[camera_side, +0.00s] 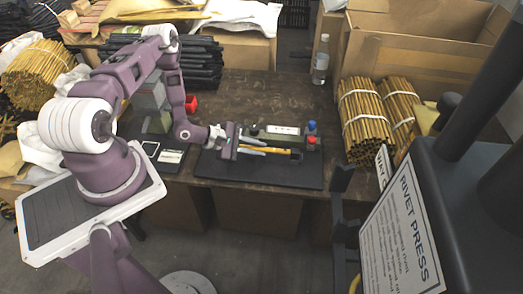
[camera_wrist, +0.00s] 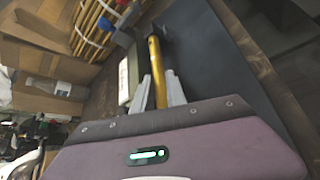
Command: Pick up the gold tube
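The gold tube (camera_wrist: 155,52) lies lengthwise between the two fingers of my gripper (camera_wrist: 161,78) in the wrist view, with its far end beyond the fingertips. The fingers stand apart on either side of it, and a small gap shows on the right; contact on the left is unclear. In the side view the gold tube (camera_side: 279,151) shows past the fingers of my gripper (camera_side: 262,147), low over the dark mat (camera_side: 265,174). Its near end is hidden by the fingers and palm.
A grey-green device (camera_side: 280,132) with a pale label lies just behind the tube, by blue (camera_side: 312,126) and red (camera_side: 312,141) knobs. Bundled gold rods (camera_side: 365,120) and a bottle (camera_side: 320,60) stand farther back. The rivet press (camera_side: 410,220) is at front right. The mat's front is clear.

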